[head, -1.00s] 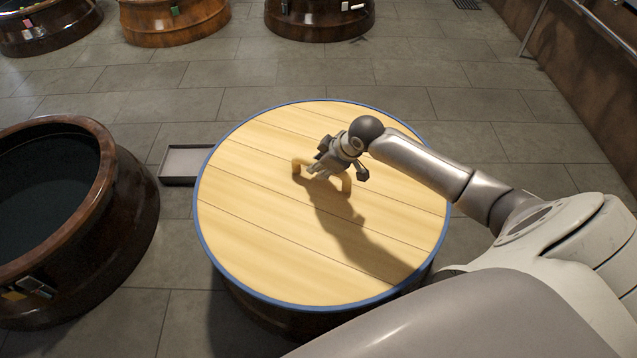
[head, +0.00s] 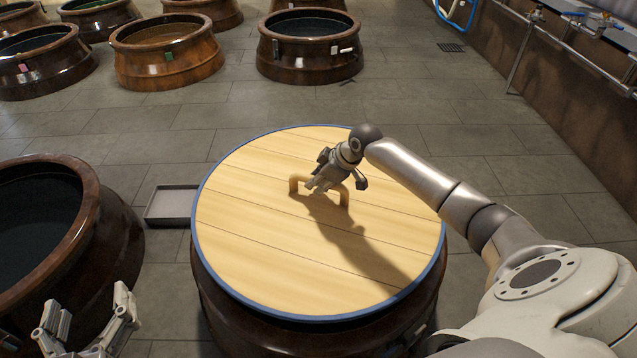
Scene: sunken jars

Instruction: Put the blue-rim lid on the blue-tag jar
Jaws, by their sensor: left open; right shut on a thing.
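The blue-rim lid (head: 260,245) is a round, pale wooden plank disc with a blue edge and a wooden bar handle (head: 343,196). It covers the top of a dark brown jar (head: 225,310) in the middle. I cannot tell whether it rests on that jar's rim or is slightly above it. My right gripper (head: 325,188) is shut on the lid's handle, its arm reaching in from the right. My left gripper (head: 90,325) is open and empty at the lower left, in front of the left jar. I see no blue tag; the covered jar's tag colour is not readable.
An open dark jar (head: 115,240) stands at the left. A shallow grey tray (head: 172,206) lies on the floor between the jars. Several open jars stand behind, including a green-tagged one (head: 185,68) and one at back centre (head: 285,68). Pipes (head: 515,60) run along the right wall.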

